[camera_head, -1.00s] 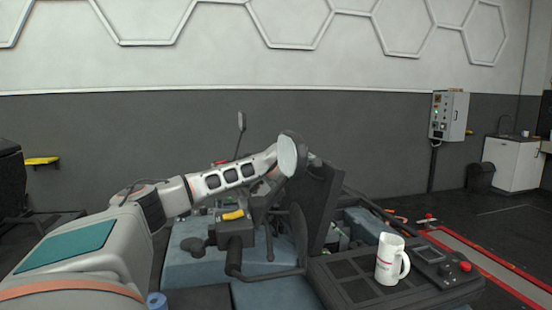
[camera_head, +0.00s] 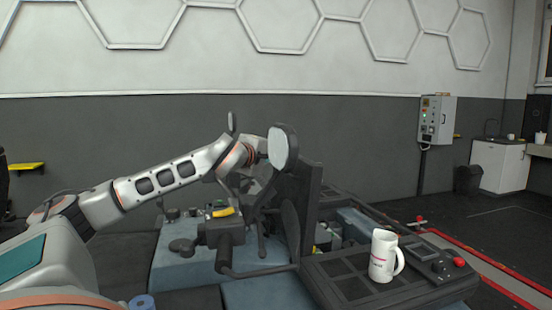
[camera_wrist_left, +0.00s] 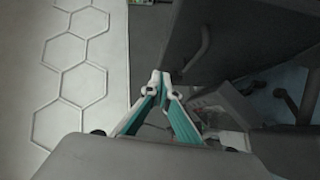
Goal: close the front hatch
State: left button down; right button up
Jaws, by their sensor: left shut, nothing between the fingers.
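The front hatch (camera_head: 309,195) is a dark panel standing raised, close to upright, above the open bay of the vehicle. In the left wrist view a large dark panel (camera_wrist_left: 230,45) with a curved handle (camera_wrist_left: 199,52) fills the upper right; it looks like the hatch. My left gripper (camera_wrist_left: 163,78) is shut and empty, its teal-lined fingers meeting just beside the panel's lower left edge. I cannot tell whether they touch it. In the head view my left arm reaches to the hatch's upper left, and its fingers are hidden behind the wrist. My right gripper is out of view.
A white mug (camera_head: 382,256) stands on the dark console (camera_head: 345,280) right of the hatch. A steering handle with a yellow part (camera_head: 222,212) is left of it. A control box (camera_head: 437,119) hangs by the back wall. Floor at right is mostly clear.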

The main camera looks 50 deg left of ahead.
pick_arm(q)
jog(key=s+a+f+n+b, duration=0.1)
jog(key=s+a+f+b, duration=0.2)
jog(key=s+a+b, duration=0.15)
pick_arm(e)
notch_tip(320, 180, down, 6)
jog(key=b, duration=0.2)
pick_arm(q)
jog(key=w+t+p, duration=0.1)
jog(key=w+p, duration=0.5)
jog(key=w, duration=0.7)
jog(key=shift+w+a+f, duration=0.15)
jog(key=shift+w+a, duration=0.25)
jog(key=shift+a, duration=0.05)
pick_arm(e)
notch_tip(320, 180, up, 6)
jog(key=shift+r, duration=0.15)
pick_arm(q)
jog(key=shift+p, duration=0.35)
